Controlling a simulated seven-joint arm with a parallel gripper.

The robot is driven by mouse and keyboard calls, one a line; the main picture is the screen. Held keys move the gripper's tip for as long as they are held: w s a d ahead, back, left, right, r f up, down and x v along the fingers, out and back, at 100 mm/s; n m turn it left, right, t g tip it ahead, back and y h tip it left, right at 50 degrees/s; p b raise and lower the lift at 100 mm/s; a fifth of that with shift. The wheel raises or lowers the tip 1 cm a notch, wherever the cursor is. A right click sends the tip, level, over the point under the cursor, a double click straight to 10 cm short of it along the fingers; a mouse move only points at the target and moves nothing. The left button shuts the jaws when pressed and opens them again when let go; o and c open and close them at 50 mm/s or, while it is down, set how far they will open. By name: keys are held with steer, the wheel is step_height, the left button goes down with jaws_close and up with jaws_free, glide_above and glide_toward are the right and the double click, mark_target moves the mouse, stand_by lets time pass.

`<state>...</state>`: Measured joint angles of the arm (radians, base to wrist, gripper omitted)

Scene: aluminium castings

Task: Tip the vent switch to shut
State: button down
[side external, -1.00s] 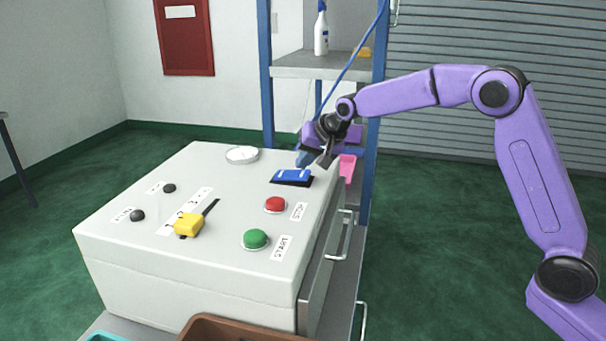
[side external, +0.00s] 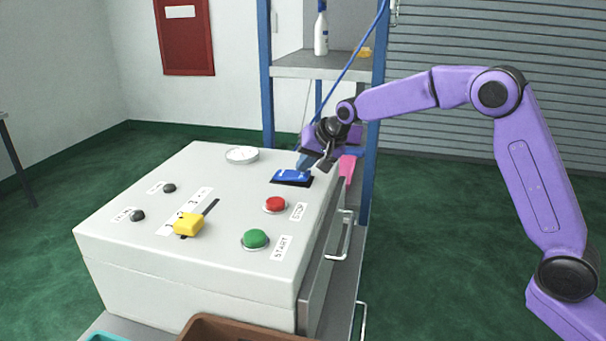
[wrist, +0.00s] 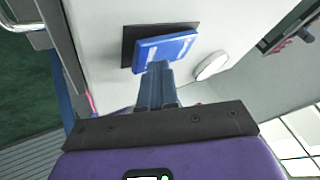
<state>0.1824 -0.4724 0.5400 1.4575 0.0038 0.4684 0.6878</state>
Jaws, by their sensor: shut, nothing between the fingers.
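The vent switch is a blue rocker (side external: 291,175) on a dark plate, on top of a pale control box (side external: 130,245) near its back right edge. It also shows in the wrist view (wrist: 165,50), with white marks on its face. My gripper (side external: 305,168) is shut and empty, its fingertips at the rocker's back right end. In the wrist view the shut fingers (wrist: 157,70) overlap the rocker's near edge. I cannot tell for sure whether they touch it.
A red button (side external: 275,204), a green button (side external: 255,239), a yellow-handled slider (side external: 188,224) and two dark knobs share the box top. A blue-posted shelf (side external: 320,66) stands behind the box.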

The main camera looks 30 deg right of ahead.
steer(key=shift+f, duration=0.25)
steer(key=shift+r, duration=0.1)
stand_by(0.4)
steer(key=shift+r, duration=0.8)
steer(key=shift+w+a+r, duration=0.15)
steer(key=shift+r, duration=1.1)
steer(key=shift+w+a+r, duration=0.15)
steer(key=shift+r, duration=1.1)
